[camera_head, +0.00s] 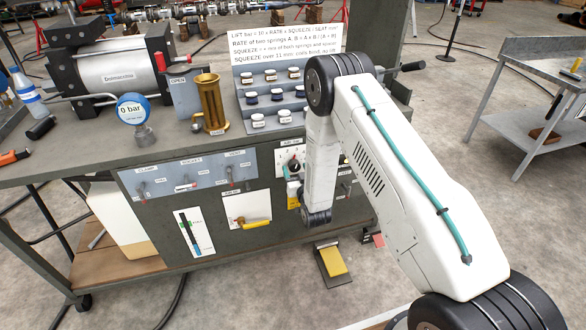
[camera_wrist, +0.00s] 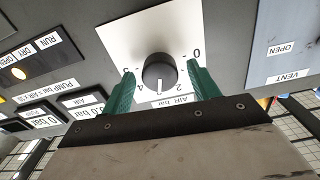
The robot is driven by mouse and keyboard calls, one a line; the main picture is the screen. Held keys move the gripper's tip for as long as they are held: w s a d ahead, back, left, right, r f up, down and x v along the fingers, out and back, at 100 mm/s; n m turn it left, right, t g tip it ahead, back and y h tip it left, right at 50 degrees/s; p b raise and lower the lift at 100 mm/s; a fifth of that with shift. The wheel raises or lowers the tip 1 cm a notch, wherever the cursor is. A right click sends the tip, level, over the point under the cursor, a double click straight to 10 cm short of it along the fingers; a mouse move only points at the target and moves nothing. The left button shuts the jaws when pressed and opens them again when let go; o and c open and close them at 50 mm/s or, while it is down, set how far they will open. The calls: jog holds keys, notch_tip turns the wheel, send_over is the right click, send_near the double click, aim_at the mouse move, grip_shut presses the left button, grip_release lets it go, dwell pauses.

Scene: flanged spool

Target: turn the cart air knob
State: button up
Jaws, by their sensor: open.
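The cart air knob is a round black knob (camera_wrist: 158,70) on a white dial plate (camera_wrist: 150,35), upside down in the wrist view. Its white mark points between the 2 and the 4. The knob also shows small in the head view (camera_head: 294,166), on the cart's front panel beside my arm. My gripper (camera_wrist: 161,67) has two green fingers, one on each side of the knob. They are open, with a visible gap between each finger and the knob. In the head view the fingers are hard to make out beside my wrist.
On top stand a blue gauge (camera_head: 133,108) reading 0 bar, a brass cylinder (camera_head: 211,103) and a stepped weight rack (camera_head: 272,95). A yellow pedal (camera_head: 332,261) lies on the floor.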

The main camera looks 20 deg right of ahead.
jog(key=shift+w, duration=0.95)
jog(key=c, duration=1)
jog(key=shift+o, duration=0.2)
jog(key=shift+a, duration=0.15)
